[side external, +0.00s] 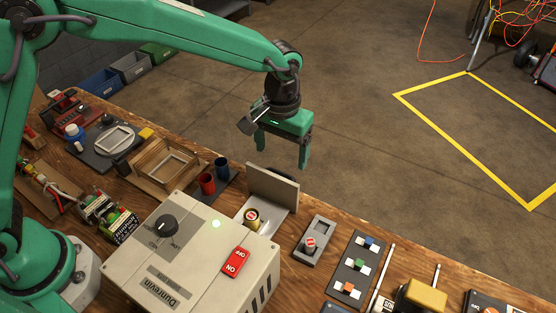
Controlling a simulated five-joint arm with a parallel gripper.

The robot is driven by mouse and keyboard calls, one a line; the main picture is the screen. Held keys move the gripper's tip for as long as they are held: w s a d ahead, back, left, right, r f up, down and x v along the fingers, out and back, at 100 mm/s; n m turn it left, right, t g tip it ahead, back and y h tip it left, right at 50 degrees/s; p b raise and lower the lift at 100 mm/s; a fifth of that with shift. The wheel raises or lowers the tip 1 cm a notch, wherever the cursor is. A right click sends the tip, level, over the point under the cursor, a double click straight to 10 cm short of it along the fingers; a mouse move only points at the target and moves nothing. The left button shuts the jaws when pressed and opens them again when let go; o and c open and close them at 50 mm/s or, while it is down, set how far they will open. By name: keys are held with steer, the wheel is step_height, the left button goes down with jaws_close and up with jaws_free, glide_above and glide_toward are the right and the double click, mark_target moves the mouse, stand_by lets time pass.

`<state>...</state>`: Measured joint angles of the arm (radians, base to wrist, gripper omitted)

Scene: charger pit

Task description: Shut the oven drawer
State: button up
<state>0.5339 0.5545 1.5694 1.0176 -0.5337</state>
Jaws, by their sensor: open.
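The oven (190,255) is a cream box with a black dial and a red ON/OFF switch on its top, in the lower middle of the side external view. Its drawer (273,188) stands out from the oven's far side, with an upright grey front panel at its outer end. A brass-coloured cylinder with a red-and-white top (252,217) is on the drawer's tray, between panel and oven. My gripper (281,153) is open and empty, fingers pointing down. It appears above the drawer front; the exact gap is hard to judge.
Red and blue cups (208,183) stand left of the drawer near a wooden frame (166,167). A grey holder with a red-topped piece (314,242) and a dark panel of coloured blocks (355,266) lie to the right.

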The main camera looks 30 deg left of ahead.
mark_target(281, 172)
steer(key=shift+f, duration=2.7)
steer(key=shift+c, duration=0.2)
